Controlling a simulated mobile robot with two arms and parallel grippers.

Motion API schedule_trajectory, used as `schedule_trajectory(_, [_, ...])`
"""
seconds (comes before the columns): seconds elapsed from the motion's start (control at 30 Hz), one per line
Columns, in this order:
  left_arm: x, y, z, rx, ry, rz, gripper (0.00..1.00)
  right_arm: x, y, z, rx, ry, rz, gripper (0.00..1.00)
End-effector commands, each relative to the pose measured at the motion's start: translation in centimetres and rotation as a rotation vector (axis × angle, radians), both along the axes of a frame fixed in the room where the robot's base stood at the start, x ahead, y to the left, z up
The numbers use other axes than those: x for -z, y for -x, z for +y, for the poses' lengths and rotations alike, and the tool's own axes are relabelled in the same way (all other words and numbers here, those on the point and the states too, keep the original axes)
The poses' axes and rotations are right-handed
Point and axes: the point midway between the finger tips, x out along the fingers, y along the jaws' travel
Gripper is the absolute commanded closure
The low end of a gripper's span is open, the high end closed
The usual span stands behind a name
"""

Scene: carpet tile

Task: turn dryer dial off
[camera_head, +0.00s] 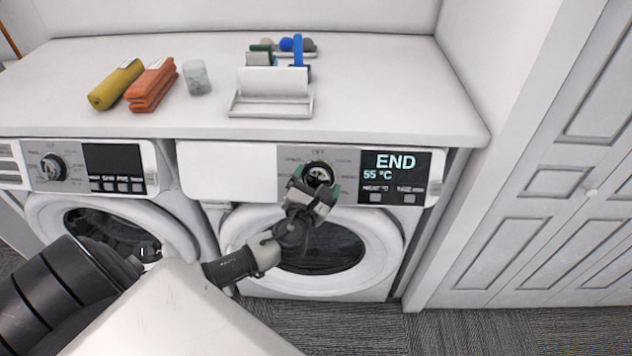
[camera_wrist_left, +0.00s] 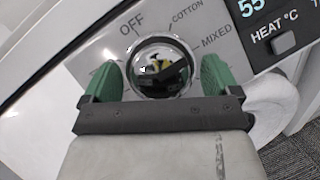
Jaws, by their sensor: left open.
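The dryer dial (camera_head: 319,172) is a round, shiny knob on the control panel of the right-hand machine. It also shows in the left wrist view (camera_wrist_left: 161,66), with the labels OFF, COTTON and MIXED around its upper side. My left gripper (camera_head: 314,186) is at the dial. In the left wrist view its two green fingers (camera_wrist_left: 158,80) stand open on either side of the dial. I cannot tell whether they touch it. The dial's pointer is hard to make out. The dryer display (camera_head: 395,164) reads END and 55 °C. My right gripper is not in view.
A second machine (camera_head: 60,190) with its own dial stands to the left. The white countertop (camera_head: 350,85) above holds rolled towels (camera_head: 117,84), a grey cup (camera_head: 196,77) and a white tray (camera_head: 271,108). A white wall and panelled doors (camera_head: 560,190) bound the right side.

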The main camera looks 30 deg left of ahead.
Motion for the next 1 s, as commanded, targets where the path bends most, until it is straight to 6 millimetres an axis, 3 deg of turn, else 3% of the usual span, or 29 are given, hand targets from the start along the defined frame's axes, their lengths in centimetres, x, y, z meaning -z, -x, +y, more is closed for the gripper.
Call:
schedule_trajectory(0.17, [0.0, 0.0, 0.0, 0.0, 0.0, 0.0, 0.11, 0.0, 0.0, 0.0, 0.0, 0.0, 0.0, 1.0])
schedule_trajectory(0.4, [0.0, 0.0, 0.0, 0.0, 0.0, 0.0, 0.48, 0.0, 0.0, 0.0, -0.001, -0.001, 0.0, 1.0])
schedule_trajectory(0.5, [0.0, 0.0, 0.0, 0.0, 0.0, 0.0, 0.59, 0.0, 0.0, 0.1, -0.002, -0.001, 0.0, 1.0])
schedule_trajectory(1.0, [0.3, 0.0, -0.2, -0.076, 0.127, -0.077, 0.59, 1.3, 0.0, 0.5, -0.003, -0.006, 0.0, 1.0])
